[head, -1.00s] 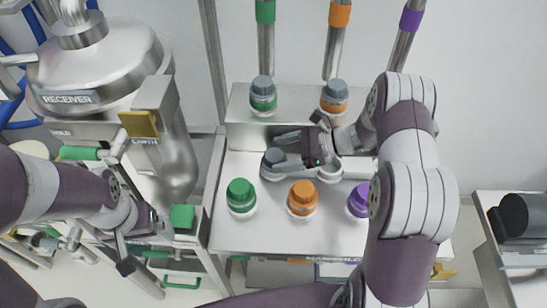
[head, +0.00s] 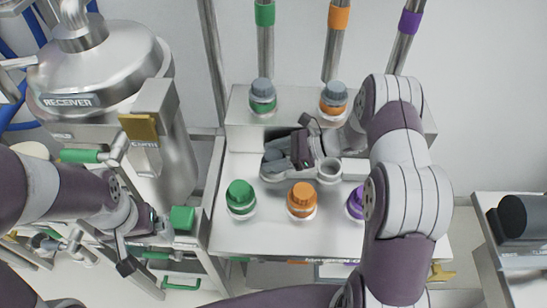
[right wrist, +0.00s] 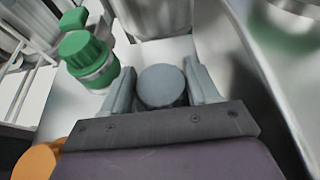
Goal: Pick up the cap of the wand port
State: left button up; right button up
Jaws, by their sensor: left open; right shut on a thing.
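A round grey cap (right wrist: 161,86) sits between the two fingers of my right gripper (right wrist: 161,78) in the right wrist view. In the head view my right gripper (head: 274,158) is low over the metal bench, behind the front row of jars, shut on this cap (head: 273,156), which is partly hidden by the fingers. I cannot tell whether the cap is clear of what lies under it. My left gripper (head: 150,243) is open at the lower left, beside a green block (head: 182,218).
A green-capped jar (head: 240,196), an orange-capped jar (head: 302,196) and a partly hidden purple one (head: 355,203) stand on the bench (head: 270,234). Two grey-capped jars (head: 262,96) stand on the raised ledge behind. The receiver (head: 95,65) is left.

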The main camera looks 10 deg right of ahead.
aim_at(273, 158)
jog(key=r, duration=0.2)
jog(key=s+r+b, duration=0.1)
jog(key=r, duration=0.1)
jog(key=shift+a, duration=0.2)
jog(key=s+a+r+p, duration=0.1)
jog(key=s+a+r, duration=0.3)
jog(key=s+r, duration=0.5)
jog(key=shift+s+r, duration=0.4)
jog(key=shift+r, duration=1.6)
jog(key=shift+f, duration=0.1)
